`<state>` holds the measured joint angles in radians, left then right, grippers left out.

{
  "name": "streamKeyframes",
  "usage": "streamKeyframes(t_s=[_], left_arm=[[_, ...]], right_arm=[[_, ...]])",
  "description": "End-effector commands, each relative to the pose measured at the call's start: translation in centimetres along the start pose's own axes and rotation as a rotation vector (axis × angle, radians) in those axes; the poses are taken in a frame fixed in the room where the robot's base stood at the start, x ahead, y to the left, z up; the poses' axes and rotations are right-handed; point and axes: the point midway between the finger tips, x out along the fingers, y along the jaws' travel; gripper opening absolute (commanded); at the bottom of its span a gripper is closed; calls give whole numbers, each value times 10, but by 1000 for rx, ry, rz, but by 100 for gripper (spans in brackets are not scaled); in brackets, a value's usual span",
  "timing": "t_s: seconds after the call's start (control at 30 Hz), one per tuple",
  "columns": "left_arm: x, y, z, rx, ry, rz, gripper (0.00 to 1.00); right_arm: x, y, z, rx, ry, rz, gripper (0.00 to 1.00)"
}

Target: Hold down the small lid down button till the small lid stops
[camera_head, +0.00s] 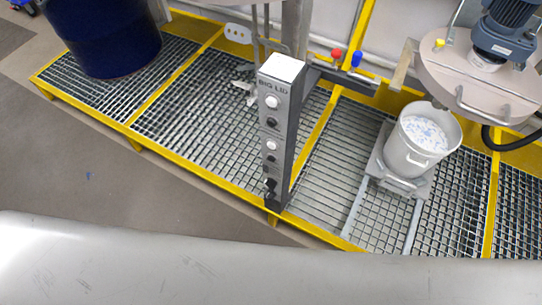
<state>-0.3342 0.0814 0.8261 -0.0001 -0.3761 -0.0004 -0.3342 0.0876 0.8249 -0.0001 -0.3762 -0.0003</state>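A grey control post (293,130) stands at the middle of the grating, its face marked "BIG LID" at the top. Below that are an upper white button (272,102) and upper black button (271,122), then a lower white button (271,146) and lower black button (270,158). The lower pair's label is too small to read, so I cannot tell which is the small lid down button. The round beige small lid (440,72), with a blue motor (512,25) on it, is raised above a grey bucket (408,158). Neither gripper is in view.
The bucket holds white and blue material and stands on a metal plate. A dark blue drum (105,40) stands at the upper left. The yellow-edged grating platform (195,120) is slightly raised. Grey floor (80,160) lies open at the left. A pale smooth surface fills the bottom.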

Motion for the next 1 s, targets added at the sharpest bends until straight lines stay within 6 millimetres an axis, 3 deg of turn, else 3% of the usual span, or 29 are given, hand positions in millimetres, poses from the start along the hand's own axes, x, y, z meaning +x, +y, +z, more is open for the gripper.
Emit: streamKeyframes(t_s=[0.33, 1.0], left_arm=[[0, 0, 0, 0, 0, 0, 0], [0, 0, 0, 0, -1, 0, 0]], right_arm=[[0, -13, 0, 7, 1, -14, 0], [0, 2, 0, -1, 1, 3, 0]])
